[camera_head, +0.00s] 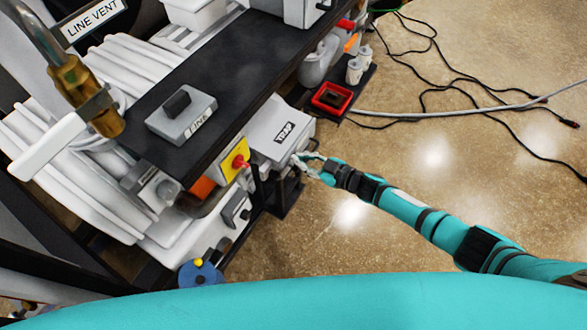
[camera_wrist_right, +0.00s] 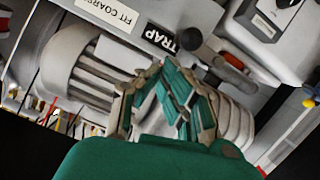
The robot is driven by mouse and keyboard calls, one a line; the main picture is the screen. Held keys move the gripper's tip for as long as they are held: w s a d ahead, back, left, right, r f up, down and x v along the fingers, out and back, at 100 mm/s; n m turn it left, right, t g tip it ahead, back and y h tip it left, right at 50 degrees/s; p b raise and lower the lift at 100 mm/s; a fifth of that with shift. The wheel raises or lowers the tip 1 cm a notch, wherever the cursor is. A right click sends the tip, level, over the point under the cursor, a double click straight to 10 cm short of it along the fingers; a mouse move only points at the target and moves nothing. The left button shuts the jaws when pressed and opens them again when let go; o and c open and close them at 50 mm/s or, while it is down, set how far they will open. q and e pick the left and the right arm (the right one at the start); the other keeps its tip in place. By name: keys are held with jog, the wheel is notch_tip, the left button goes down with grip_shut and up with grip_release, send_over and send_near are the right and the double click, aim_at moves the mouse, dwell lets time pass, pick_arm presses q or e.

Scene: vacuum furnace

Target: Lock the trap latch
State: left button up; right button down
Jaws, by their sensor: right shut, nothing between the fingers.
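The white trap box (camera_head: 270,122) carries a black "TRAP" label and stands below the right end of the dark shelf in the head view. My right gripper (camera_head: 299,159) is at the box's front right side, its fingers shut and empty. In the right wrist view, the gripper (camera_wrist_right: 165,88) is in front of a ribbed white body (camera_wrist_right: 95,75), below the "TRAP" label (camera_wrist_right: 161,38). A dark round knob (camera_wrist_right: 189,39) sits beside that label. I cannot clearly pick out the latch, nor tell whether the fingers touch anything. My left gripper is out of view.
A yellow panel with a red knob (camera_head: 238,161) is left of the trap box. The dark shelf (camera_head: 222,62) overhangs behind it. A red tray (camera_head: 332,98) and white bottles (camera_head: 355,70) stand farther back. Cables (camera_head: 430,113) cross the otherwise open floor at right.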

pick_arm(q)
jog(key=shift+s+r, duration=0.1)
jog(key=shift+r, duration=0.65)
pick_arm(e)
jog(key=s+d+r, duration=0.5)
jog(key=d, duration=0.3)
jog(key=shift+s, duration=0.4)
